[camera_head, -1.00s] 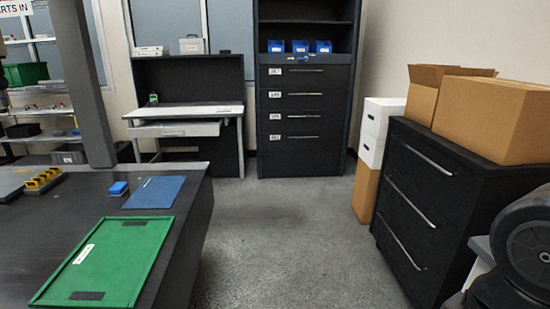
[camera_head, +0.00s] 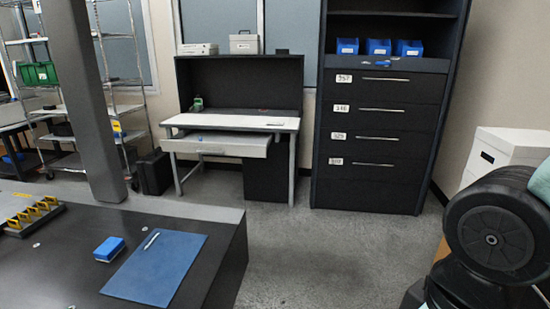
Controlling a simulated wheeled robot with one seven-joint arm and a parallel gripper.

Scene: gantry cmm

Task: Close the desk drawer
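The desk (camera_head: 285,123) stands against the back wall, left of the tall dark cabinet, with a white top and a dark back panel. Its drawer (camera_head: 218,147), with a light front, sits under the left part of the top and sticks out toward me, so it is open. A small handle shows on the drawer front. My gripper is not in view; only a dark rounded part of my arm (camera_head: 490,238) shows at the lower right.
A dark table (camera_head: 60,262) with a blue mat (camera_head: 155,268) and a grey column (camera_head: 82,100) fills the left. The dark cabinet (camera_head: 385,140) stands right of the desk. White boxes (camera_head: 505,150) are at the right. Grey floor (camera_head: 310,250) is clear between table and cabinet.

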